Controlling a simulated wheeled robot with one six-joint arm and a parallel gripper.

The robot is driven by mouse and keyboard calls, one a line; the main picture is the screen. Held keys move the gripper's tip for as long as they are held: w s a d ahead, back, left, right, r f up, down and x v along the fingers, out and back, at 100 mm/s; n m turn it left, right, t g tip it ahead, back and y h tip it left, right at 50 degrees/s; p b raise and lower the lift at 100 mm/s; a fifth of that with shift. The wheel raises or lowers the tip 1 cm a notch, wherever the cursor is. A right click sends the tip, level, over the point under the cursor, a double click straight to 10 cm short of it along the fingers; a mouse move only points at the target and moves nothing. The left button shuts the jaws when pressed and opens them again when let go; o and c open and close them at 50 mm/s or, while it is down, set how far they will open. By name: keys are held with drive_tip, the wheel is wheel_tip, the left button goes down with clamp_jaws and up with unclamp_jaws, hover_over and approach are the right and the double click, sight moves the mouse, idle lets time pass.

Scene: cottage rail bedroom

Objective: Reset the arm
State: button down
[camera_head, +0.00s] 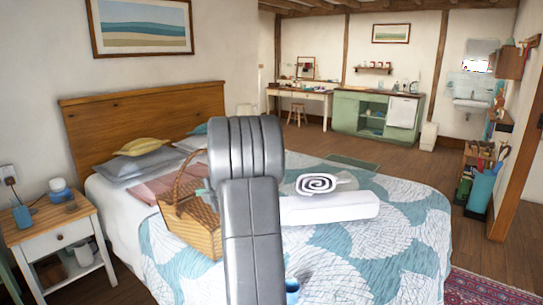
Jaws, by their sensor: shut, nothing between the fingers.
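My grey arm (250,215) rises from the bottom edge of the head view, in front of the bed. Its rounded upper joint (246,147) stands at mid-picture. My gripper does not show in this view, so I cannot see its fingers. The arm hides part of the bed and the right side of a wicker basket (190,228).
The bed (385,245) carries the basket, white rolled towels (330,207) and pillows (135,163). A blue mug (292,291) shows low beside my arm. A nightstand (55,236) is at left. A blue bin (482,188) stands at right; wooden floor (430,172) lies open behind the bed.

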drive_tip(key=s+d+b, duration=0.1)
drive_tip(key=b, duration=0.2)
drive_tip(key=shift+d+t+y, duration=0.2)
drive_tip(key=shift+t+y, duration=0.2)
